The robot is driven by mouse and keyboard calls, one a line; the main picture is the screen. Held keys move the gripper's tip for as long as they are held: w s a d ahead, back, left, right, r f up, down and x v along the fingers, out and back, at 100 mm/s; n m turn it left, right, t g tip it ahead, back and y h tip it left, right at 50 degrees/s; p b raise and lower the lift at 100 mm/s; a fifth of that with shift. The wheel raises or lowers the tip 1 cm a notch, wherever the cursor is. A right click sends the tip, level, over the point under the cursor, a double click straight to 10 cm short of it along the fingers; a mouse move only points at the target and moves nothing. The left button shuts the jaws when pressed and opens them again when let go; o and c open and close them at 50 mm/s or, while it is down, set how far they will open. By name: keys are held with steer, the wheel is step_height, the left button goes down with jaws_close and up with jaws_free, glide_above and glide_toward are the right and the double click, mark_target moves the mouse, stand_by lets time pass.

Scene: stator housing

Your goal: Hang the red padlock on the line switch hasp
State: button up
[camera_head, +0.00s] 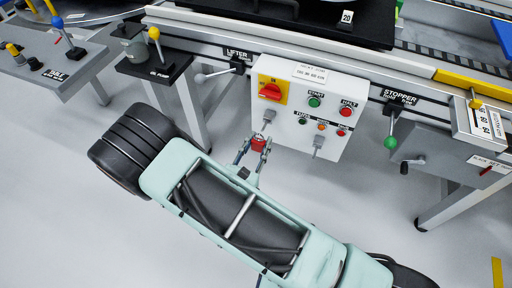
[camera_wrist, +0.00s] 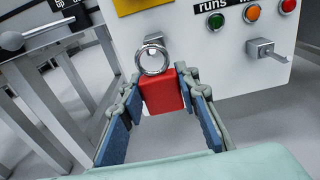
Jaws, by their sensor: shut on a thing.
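The red padlock (camera_head: 258,145) is held between the fingertips of my gripper (camera_head: 257,147), in front of the white control box. In the wrist view the padlock (camera_wrist: 165,95) has its silver ring-shaped shackle (camera_wrist: 152,61) pointing up. My gripper (camera_wrist: 166,90) is shut on the padlock's sides. A grey hasp (camera_head: 268,117) sticks out of the box below the red rotary line switch (camera_head: 271,91) on its yellow plate. In the wrist view the hasp (camera_wrist: 153,39) shows just above and behind the shackle. I cannot tell whether the shackle touches or surrounds it.
The white control box (camera_head: 340,97) carries several buttons and lamps. A second grey bracket (camera_head: 318,142) juts from its lower right. The lifter lever (camera_head: 205,77) stands left of the box. The stopper lever with a green knob (camera_head: 391,142) is right. Open floor lies below.

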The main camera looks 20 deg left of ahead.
steer(key=shift+w+d+f+b, duration=0.1)
steer(key=shift+w+f+b, duration=0.05)
steer(key=shift+w, duration=0.7)
steer(key=shift+w+d+f+b, duration=0.1)
steer(key=shift+w+f, duration=0.1)
steer(key=shift+w, duration=0.7)
steer(key=shift+w+d+f+b, duration=0.1)
steer(key=shift+w+f+b, duration=0.05)
steer(key=shift+w, duration=0.7)
steer(key=shift+a, duration=0.1)
steer(key=o, duration=1.3)
steer(key=shift+s, duration=0.45)
steer(key=shift+s+a+r+p, duration=0.15)
steer(key=shift+s+p, duration=0.15)
steer(key=shift+s, duration=1.5)
